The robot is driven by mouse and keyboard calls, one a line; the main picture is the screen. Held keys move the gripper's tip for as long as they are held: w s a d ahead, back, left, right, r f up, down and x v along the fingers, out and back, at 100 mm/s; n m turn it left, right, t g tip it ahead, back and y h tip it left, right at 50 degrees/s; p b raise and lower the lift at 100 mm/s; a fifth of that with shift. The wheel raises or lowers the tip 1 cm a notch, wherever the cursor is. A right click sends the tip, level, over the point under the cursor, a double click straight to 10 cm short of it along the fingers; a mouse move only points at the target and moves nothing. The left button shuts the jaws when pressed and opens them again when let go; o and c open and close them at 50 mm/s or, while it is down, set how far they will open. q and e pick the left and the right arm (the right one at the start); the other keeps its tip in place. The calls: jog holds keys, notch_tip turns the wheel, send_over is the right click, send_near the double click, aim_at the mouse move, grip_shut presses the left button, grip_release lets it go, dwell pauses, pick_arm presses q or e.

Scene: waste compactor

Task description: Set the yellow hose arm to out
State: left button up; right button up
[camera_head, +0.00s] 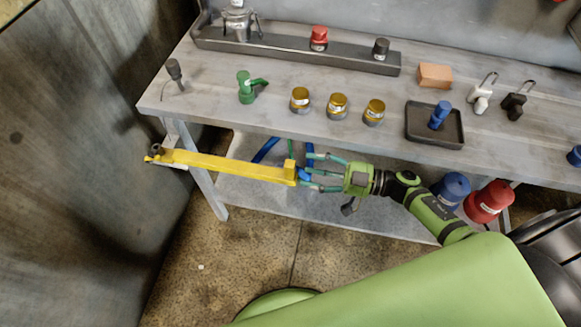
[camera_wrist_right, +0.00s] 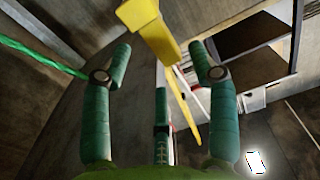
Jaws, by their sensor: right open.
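The yellow hose arm (camera_head: 225,166) is a long bar. It reaches from a dark pivot (camera_head: 156,151) at the bench's left front leg across the front below the bench top. An upright yellow block stands at its right end. My right gripper (camera_head: 309,171) is open and empty just right of that end, its fingers pointing left at it. In the right wrist view the hose arm (camera_wrist_right: 169,45) shows beyond and between the spread fingers (camera_wrist_right: 160,58). I cannot tell whether any finger touches it. My left gripper is not in view.
The bench (camera_head: 210,105) carries yellow-topped jars (camera_head: 338,106), a green fitting (camera_head: 245,88) and a black tray (camera_head: 420,137). Blue (camera_head: 452,189) and red (camera_head: 488,200) containers stand below, right of my gripper. Blue and green hoses hang behind the hose arm's end. The floor in front is clear.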

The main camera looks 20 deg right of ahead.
aim_at(290, 166)
jog(key=x, duration=0.6)
jog(key=shift+p, duration=0.4)
grip_shut()
